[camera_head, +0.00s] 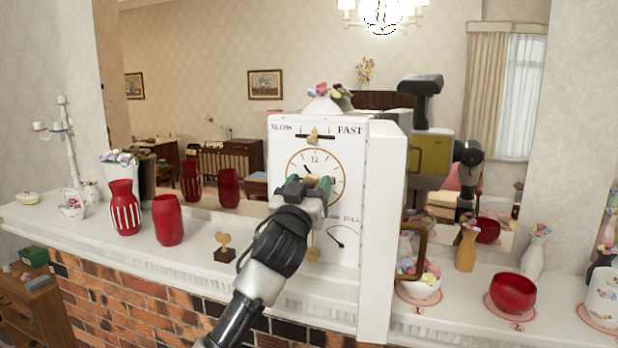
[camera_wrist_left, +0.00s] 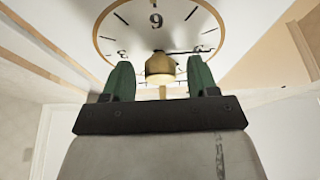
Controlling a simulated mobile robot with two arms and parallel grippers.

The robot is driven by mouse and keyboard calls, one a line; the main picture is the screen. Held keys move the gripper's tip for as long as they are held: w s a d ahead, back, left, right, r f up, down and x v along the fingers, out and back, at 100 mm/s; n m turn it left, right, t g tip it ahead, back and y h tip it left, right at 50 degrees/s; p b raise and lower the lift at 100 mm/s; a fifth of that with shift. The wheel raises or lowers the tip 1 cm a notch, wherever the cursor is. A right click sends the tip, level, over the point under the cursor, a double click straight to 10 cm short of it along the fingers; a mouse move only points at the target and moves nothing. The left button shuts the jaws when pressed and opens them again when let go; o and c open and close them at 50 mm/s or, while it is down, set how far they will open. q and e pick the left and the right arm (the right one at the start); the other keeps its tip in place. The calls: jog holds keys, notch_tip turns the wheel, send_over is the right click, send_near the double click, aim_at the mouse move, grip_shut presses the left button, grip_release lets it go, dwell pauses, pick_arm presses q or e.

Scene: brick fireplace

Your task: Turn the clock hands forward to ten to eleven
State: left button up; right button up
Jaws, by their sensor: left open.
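The tall white clock (camera_head: 383,215) stands on the mantel in the head view. Its round gold-rimmed dial (camera_head: 314,160) is partly hidden by my left gripper (camera_head: 308,184). A short dark clock hand (camera_head: 308,169) points up and left. In the left wrist view the dial (camera_wrist_left: 157,33) fills the top, with the 9 clear. A brass knob (camera_wrist_left: 160,67) at the dial's centre lies between the open green fingertips of the left gripper (camera_wrist_left: 160,80), with gaps on both sides. A thin black hand (camera_wrist_left: 195,50) runs right from the knob. My right gripper is not in view.
Red vases (camera_head: 168,220) and a small gold heart ornament (camera_head: 224,247) stand left of the clock. A flower basket (camera_head: 421,285) and a red bowl (camera_head: 513,292) stand right. A mirror behind reflects the room and my body. The mantel (camera_head: 200,270) has bare stretches.

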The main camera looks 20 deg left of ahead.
pick_arm(q)
jog(key=shift+w, duration=0.2)
jog(key=c, duration=0.9)
jog(key=shift+c, duration=0.2)
jog(key=shift+r+m, duration=0.1)
jog(key=shift+m, duration=0.2)
jog(key=m+h+p, duration=0.1)
jog(key=m, duration=0.1)
jog(key=m+h+p, duration=0.2)
jog(key=m, duration=0.1)
jog(key=shift+a+r, duration=0.1)
jog(key=shift+m+g+h+p, duration=0.5)
jog(key=shift+m+h+p, duration=0.3)
jog(key=shift+m, duration=0.7)
